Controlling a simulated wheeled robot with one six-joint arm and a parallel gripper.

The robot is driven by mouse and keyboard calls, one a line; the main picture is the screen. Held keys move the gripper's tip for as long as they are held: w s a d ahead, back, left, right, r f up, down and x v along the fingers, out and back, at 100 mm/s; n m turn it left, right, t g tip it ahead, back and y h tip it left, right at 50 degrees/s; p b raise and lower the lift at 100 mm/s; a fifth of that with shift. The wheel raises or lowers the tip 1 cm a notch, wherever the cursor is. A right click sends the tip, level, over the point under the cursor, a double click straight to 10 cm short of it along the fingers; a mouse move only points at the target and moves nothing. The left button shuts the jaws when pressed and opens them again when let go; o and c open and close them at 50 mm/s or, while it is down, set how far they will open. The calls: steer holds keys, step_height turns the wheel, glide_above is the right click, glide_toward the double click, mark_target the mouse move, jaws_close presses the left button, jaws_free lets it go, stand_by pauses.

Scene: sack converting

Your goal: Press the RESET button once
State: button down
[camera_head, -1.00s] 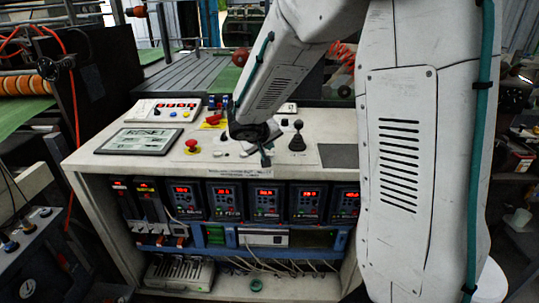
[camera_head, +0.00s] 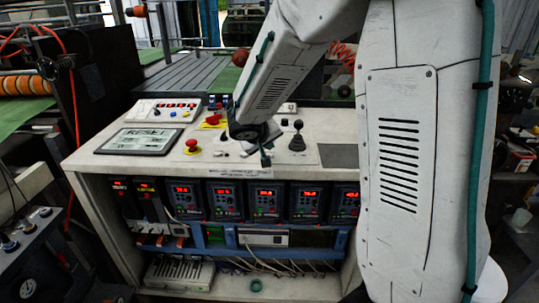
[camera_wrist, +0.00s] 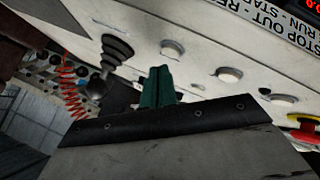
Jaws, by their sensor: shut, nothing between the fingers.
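Three pale round buttons sit in a row there: one (camera_wrist: 172,47) just past my fingertips, one (camera_wrist: 230,74) to the right, and one (camera_wrist: 284,99) further right. A printed label (camera_wrist: 285,22) beside them is cut off, so I cannot tell which button is RESET. I cannot tell whether the fingers touch anything.
A black joystick (camera_wrist: 115,50) stands left of my fingers in the wrist view. A red mushroom button (camera_head: 191,144) on a yellow base stands left of my wrist. A white switch box (camera_head: 165,110) sits behind the screen. Several red-lit displays line the desk front.

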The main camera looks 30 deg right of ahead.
steer(key=shift+f, duration=0.1)
steer(key=shift+f, duration=0.35)
steer(key=shift+f, duration=0.45)
stand_by(0.6)
steer(key=shift+r, duration=0.9)
step_height(320, 180, up, 5)
stand_by(0.6)
stand_by(0.7)
